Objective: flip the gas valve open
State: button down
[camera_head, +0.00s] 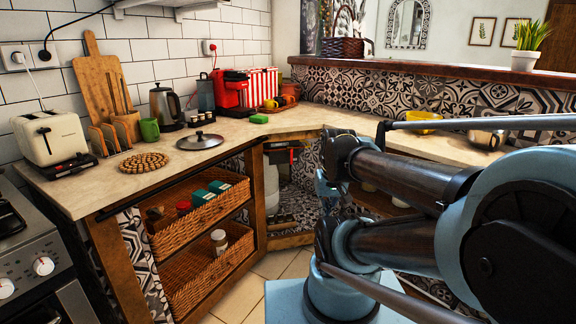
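In the open corner space under the counter there is a dark fitting with a small red part (293,156). It is too small and shaded to tell whether it is the gas valve or how it is set. A pale upright cylinder (271,190) stands just below and left of it. My arm fills the right side of the view, and its far end stands just right of this corner space. My gripper's fingers do not show, so its opening and its distance from the fitting are hidden.
The wooden counter frame and countertop edge (290,132) bound the corner space from above. Wicker drawers (205,215) stand to its left, and a gas stove (35,250) is at far left. Tiled floor (240,295) is free in front. The countertop holds several kitchen items.

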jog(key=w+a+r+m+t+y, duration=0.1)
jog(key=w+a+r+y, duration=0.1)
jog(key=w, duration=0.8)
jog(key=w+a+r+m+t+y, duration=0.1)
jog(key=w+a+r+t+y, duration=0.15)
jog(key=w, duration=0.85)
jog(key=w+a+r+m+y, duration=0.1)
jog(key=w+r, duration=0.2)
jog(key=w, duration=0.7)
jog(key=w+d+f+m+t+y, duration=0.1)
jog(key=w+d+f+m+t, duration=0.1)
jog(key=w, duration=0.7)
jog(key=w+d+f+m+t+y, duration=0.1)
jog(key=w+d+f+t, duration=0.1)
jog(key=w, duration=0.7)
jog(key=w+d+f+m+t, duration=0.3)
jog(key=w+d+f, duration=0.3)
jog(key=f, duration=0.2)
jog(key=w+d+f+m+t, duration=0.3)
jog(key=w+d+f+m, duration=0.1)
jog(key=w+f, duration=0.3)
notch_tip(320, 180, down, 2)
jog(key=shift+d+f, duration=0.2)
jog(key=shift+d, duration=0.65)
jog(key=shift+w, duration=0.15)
